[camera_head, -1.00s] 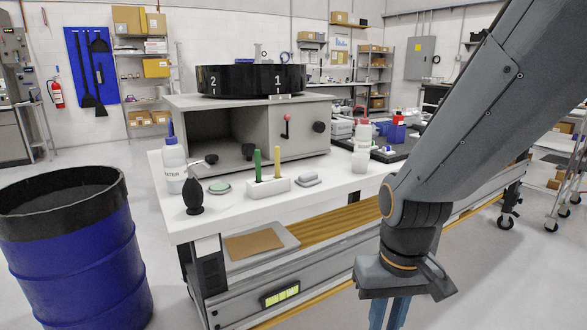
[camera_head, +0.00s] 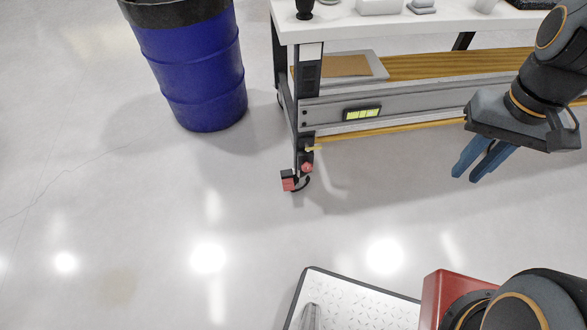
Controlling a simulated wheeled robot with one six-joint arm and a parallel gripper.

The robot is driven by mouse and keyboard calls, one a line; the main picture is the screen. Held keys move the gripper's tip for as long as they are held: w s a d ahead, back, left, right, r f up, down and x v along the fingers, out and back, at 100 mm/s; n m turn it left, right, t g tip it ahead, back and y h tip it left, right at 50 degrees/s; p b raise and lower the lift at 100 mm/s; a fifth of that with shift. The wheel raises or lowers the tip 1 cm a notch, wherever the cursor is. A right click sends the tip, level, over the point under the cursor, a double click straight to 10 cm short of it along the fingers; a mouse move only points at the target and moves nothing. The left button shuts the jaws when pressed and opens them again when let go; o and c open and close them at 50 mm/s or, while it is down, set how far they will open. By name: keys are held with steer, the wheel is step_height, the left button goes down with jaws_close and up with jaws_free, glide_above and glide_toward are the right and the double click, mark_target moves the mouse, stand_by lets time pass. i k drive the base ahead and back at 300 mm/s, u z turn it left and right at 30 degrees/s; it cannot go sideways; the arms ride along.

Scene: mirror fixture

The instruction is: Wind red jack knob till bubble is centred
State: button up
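A red knob (camera_head: 307,167) sits low on the bench's front left leg, just above the foot. A second red part (camera_head: 288,184) is beside the caster at the floor. A level vial (camera_head: 362,113) with a yellow-green window and dark lines is mounted on the bench's front rail; the bubble is too small to read. My gripper (camera_head: 467,176) is at the right, pointing down and left, in front of the bench and well apart from the red knob. Its blue fingers have a narrow gap between them, with nothing visible in it.
The bench (camera_head: 430,105) fills the top right, with a grey tray (camera_head: 378,68) on its lower shelf. A blue drum (camera_head: 197,70) stands left of the bench leg. The floor (camera_head: 180,210) in front is clear. My own base shows at the bottom right.

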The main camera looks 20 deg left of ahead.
mark_target(307, 167)
steer(key=z, duration=0.15)
steer(key=k, duration=0.25)
steer(key=u, duration=0.6)
steer(key=i, duration=0.25)
steer(key=u, duration=0.55)
